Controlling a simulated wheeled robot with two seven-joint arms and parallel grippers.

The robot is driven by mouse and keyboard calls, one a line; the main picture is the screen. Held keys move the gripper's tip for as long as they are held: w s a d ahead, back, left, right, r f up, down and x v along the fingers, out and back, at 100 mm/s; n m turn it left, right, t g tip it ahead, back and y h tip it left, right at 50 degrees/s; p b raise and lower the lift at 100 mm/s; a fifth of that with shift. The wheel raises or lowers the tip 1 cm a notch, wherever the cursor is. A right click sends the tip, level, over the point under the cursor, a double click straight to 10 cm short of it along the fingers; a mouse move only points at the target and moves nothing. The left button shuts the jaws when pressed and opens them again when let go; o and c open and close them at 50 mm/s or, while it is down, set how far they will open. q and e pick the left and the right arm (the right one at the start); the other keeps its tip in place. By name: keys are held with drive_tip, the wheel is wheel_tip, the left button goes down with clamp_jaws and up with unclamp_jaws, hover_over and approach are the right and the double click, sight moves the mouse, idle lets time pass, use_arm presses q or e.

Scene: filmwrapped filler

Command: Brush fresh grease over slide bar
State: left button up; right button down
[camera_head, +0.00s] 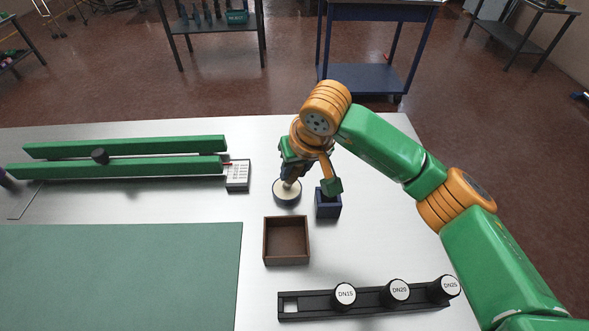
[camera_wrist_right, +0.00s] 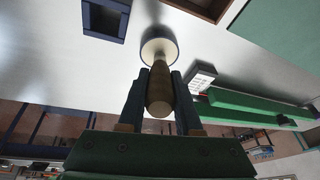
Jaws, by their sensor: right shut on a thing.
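My right gripper (camera_head: 291,174) is shut on a tan wooden handle (camera_wrist_right: 159,92), which I take to be the brush. The handle's far end meets a round pot (camera_head: 287,195) with a pale top and dark side, also in the wrist view (camera_wrist_right: 148,43). Whether bristles dip into the pale top is hidden. Two long parallel green bars (camera_head: 125,147) lie at the left of the table, with a dark knob (camera_head: 100,156) between them; they also show in the wrist view (camera_wrist_right: 235,107). Which part is the slide bar I cannot tell. My left gripper is out of view.
A blue open box (camera_head: 328,209) stands right of the pot, close to my arm. A brown tray (camera_head: 286,260) is in front. A white labelled block (camera_head: 238,176) sits at the bars' end. The green mat (camera_head: 120,275) is bare.

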drive_tip(key=shift+f, duration=0.1)
idle(0.3)
drive_tip(key=shift+r+p, duration=2.15)
drive_tip(key=shift+r, duration=1.4)
drive_tip(key=shift+d, duration=0.1)
